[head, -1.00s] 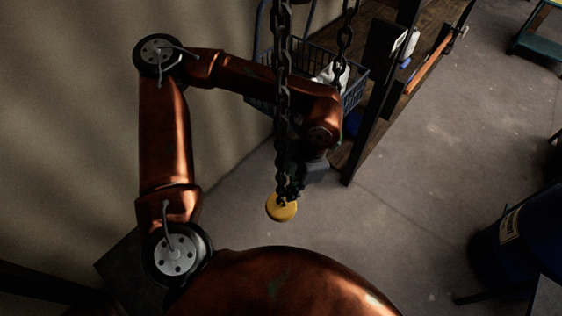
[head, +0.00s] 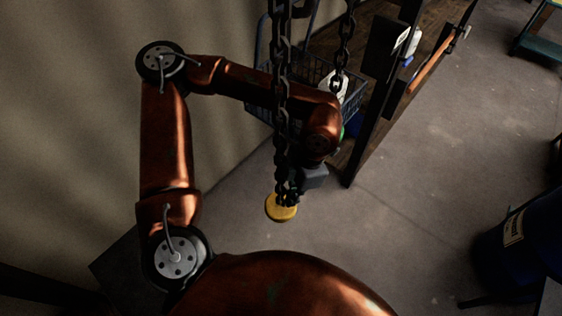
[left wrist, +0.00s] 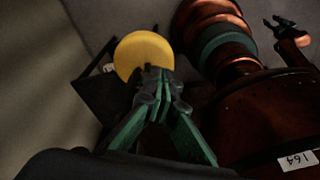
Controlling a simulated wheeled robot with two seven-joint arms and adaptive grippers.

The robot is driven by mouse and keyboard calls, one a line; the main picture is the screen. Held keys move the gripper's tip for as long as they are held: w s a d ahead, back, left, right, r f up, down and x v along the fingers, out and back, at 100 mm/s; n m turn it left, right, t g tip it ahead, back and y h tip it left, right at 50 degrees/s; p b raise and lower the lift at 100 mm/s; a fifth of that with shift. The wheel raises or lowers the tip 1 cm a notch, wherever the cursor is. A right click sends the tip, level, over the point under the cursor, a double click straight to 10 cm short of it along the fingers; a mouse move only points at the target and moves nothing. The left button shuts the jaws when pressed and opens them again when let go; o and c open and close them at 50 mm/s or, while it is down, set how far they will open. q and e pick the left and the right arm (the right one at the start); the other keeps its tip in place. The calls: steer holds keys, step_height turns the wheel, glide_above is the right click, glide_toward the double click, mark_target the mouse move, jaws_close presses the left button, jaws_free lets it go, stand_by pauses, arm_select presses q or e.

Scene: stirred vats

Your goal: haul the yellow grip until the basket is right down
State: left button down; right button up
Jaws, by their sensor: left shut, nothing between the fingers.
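The yellow grip (head: 281,208) hangs at the lower end of a dark chain (head: 281,80); it also shows as a yellow disc in the left wrist view (left wrist: 143,50). My left gripper (head: 292,194) is at the chain's lower end, just above the grip. In the left wrist view its green fingers (left wrist: 156,80) come together beside the disc, shut with nothing held between them. The blue-grey wire basket (head: 352,92) is behind my left forearm, partly hidden, with a white item (head: 334,84) in it. My right gripper (left wrist: 278,24) shows small, its fingers apart.
A second chain (head: 344,45) hangs above the basket. A dark upright frame (head: 372,115) with an orange bar (head: 432,64) stands right of it. A dark blue drum (head: 525,245) is at lower right. The floor between is clear.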

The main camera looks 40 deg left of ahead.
arm_select(q)
steer(key=shift+f+b, duration=3)
steer(key=shift+f, duration=1.1)
step_height(320, 180, up, 12)
steer(key=p, duration=0.7)
steer(key=shift+f, duration=0.2)
steer(key=shift+r, duration=0.1)
steer(key=b, duration=0.4)
glide_above(292, 208)
steer(key=shift+s+f, duration=0.15)
steer(key=shift+f, duration=2.3)
steer(key=shift+r+p, duration=1.5)
steer(key=shift+r, duration=1)
steer(key=shift+r+p, duration=1.45)
steer(key=shift+r, duration=1.1)
